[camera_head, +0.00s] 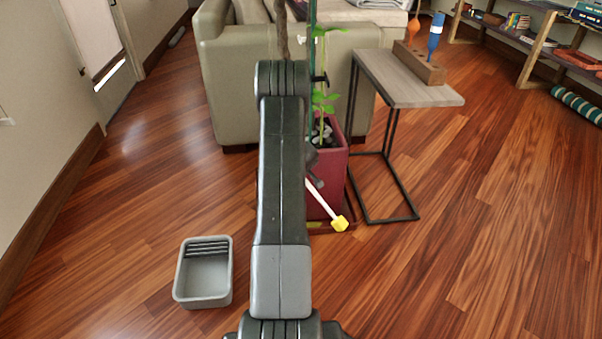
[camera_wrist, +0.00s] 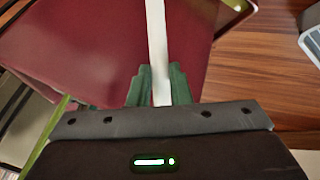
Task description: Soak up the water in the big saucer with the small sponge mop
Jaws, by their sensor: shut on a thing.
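The small sponge mop (camera_head: 319,193) has a white handle and a yellow sponge head (camera_head: 341,223). It slants down to the right in front of the maroon planter (camera_head: 333,180). Water cannot be made out. In the wrist view my gripper (camera_wrist: 160,85) has green fingers shut on the white handle (camera_wrist: 157,35), with the planter wall behind. In the head view my arm hides the gripper.
A grey ribbed bin (camera_head: 204,275) stands on the floor at left. A side table (camera_head: 420,85) with thin black legs stands right of the planter. A plant (camera_head: 322,100) rises from the planter, before a sofa (camera_head: 225,90). Floor at right is clear.

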